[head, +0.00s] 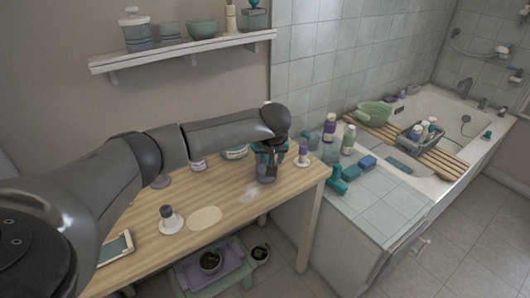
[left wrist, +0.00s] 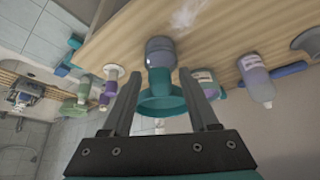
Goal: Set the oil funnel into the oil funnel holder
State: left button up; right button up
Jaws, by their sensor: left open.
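A teal piece with a wide flared rim (left wrist: 160,101), which looks like the oil funnel, sits at the top of a blue-grey cup-shaped body (left wrist: 160,52) on the wooden table. In the head view the blue-grey body (head: 265,173) shows near the table's right end, its top partly hidden by my arm. My left gripper (left wrist: 160,104) is open, with one finger on each side of the teal rim. I cannot tell whether they touch it. I cannot tell for certain which thing is the oil funnel holder. My right gripper is not in view.
A white round base with a small cup (head: 171,219) and a beige oval mat (head: 205,218) are at the table's front. A purple-topped item (head: 303,153) stands at the right corner. Bottles stand behind the gripper. A tiled ledge (head: 375,205) and bathtub are beyond.

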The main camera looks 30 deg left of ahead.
pick_arm(q)
jog(key=shift+c, duration=0.2)
dwell(0.8)
grip_shut()
jog(key=shift+r+p, duration=0.95)
jog(key=shift+r, duration=0.2)
dwell(0.7)
jog(key=shift+r+p, duration=2.6)
jog(key=shift+r, duration=0.8)
